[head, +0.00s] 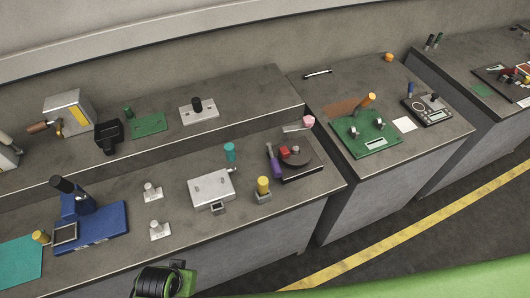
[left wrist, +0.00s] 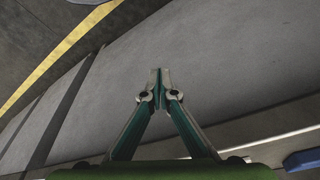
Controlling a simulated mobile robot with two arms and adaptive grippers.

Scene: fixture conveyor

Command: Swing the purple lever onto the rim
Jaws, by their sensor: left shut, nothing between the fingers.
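The purple lever (head: 274,164) stands at the left side of a dark round turntable-like disc (head: 293,163) on a dark base, at the right end of the near bench. A red block (head: 285,152) sits on the disc, close to the lever. The rim's exact contact with the lever is too small to tell. My left gripper (left wrist: 160,72) shows in the left wrist view, its fingertips together and empty, in front of the grey bench side. It is apart from the lever, which is not in that view. My right gripper is not in view.
Beside the disc are a yellow-topped post (head: 263,187), a white box (head: 211,189) and a teal cylinder (head: 230,152). A pink knob (head: 309,121) stands behind it. A blue press (head: 95,222) is farther left. The floor with a yellow stripe (head: 345,268) is clear.

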